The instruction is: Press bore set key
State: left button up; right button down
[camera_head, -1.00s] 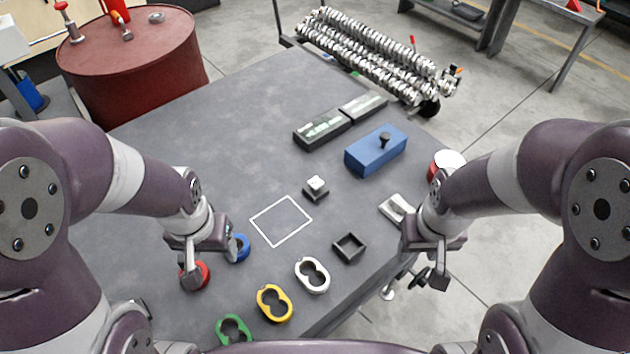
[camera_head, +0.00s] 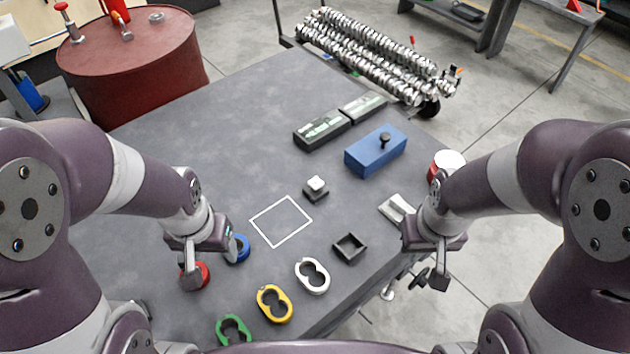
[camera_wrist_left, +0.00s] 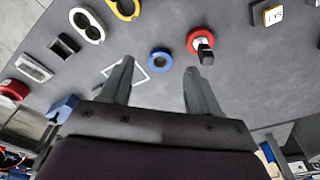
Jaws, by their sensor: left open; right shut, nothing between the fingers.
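A small key with a white cap (camera_head: 316,184) on a dark base stands near the table's middle, beside the white outlined square. In the left wrist view a second block, dark with a yellow and white marked top (camera_wrist_left: 271,15), lies at the upper right; its lettering is too small to read. I cannot tell which one is the bore set key. My left gripper (camera_head: 212,264) is open and empty above the table, near the blue ring (camera_head: 238,248) and red ring (camera_head: 204,272); its fingers also show in the left wrist view (camera_wrist_left: 160,72). My right gripper (camera_head: 438,278) is shut and empty beyond the table's right edge.
Green (camera_head: 234,328), yellow (camera_head: 274,303) and white (camera_head: 313,276) two-hole pieces line the front. A dark square frame (camera_head: 349,248), blue block (camera_head: 375,151) and dark trays (camera_head: 322,130) stand to the right. A red barrel (camera_head: 130,70) stands behind left. The table's back left is clear.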

aim_at(315, 184)
jog(key=l, duration=0.35)
jog(key=i+l, duration=0.15)
jog(key=l, duration=0.6)
jog(key=u, duration=1.8)
jog(key=i+l, duration=0.05)
jog(key=l, duration=0.05)
